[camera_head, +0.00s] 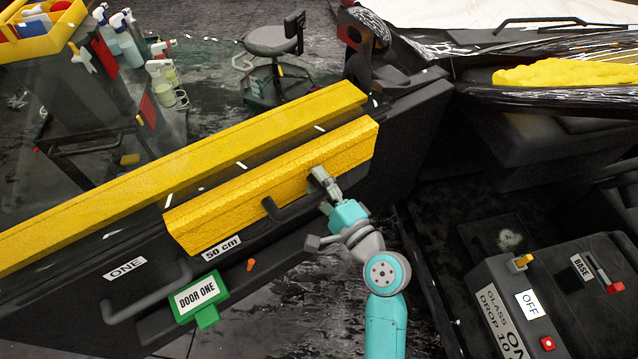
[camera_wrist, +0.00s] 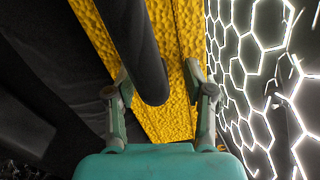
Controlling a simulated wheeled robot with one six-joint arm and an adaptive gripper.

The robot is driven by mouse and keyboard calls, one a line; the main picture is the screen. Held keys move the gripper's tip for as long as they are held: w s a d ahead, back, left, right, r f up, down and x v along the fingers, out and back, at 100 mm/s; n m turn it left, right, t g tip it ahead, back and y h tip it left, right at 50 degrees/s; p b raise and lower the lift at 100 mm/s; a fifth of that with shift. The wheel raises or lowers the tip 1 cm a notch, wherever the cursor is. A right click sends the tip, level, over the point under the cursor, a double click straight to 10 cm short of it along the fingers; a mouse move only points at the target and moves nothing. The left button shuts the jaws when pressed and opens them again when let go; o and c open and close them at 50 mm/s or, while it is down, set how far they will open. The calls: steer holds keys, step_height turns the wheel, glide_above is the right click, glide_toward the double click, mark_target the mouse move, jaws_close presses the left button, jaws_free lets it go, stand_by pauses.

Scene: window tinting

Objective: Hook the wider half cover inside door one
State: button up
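A yellow half cover (camera_head: 225,208) with a black handle (camera_head: 274,209) and a "50 cm" tag (camera_head: 221,248) sits along the inner top edge of the black door (camera_head: 418,115). The door bears a "ONE" label (camera_head: 125,268) and a green "DOOR ONE" tag (camera_head: 197,298). My gripper (camera_head: 320,177) is at the right part of this cover, near the handle. In the wrist view, the fingers of my gripper (camera_wrist: 156,82) stand apart on either side of the black handle (camera_wrist: 134,45), with the yellow cover (camera_wrist: 160,122) behind. A gap shows right of the handle; left contact is unclear.
A longer yellow cover (camera_head: 190,168) runs parallel behind the half cover. A yellow cloth-like piece (camera_head: 570,72) lies at upper right. A console (camera_head: 515,290) with switches is at lower right. Behind the glass stand a cart with spray bottles (camera_head: 128,45) and a stool (camera_head: 272,42).

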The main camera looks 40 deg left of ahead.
steer(key=v, duration=1.2)
stand_by(0.6)
steer(key=s+d+f+m+t+h, duration=0.1)
steer(key=s+d+f+t+h, duration=0.45)
steer(key=d, duration=0.55)
steer(key=s+d+f+t+h, duration=0.2)
steer(key=s+d+f+h, duration=0.2)
steer(key=d+f+h, duration=0.55)
steer(key=s+d+r+n+h, duration=0.1)
steer(key=s+d+r+n, duration=0.2)
steer(key=s+d, duration=0.3)
steer(key=s+d+r+n+t+h, duration=0.1)
steer(key=s+d+r+n, duration=0.3)
steer(key=s, duration=0.7)
step_height(320, 180, up, 2)
steer(key=d, duration=0.3)
steer(key=shift+r+h, duration=0.15)
steer(key=shift+h, duration=0.15)
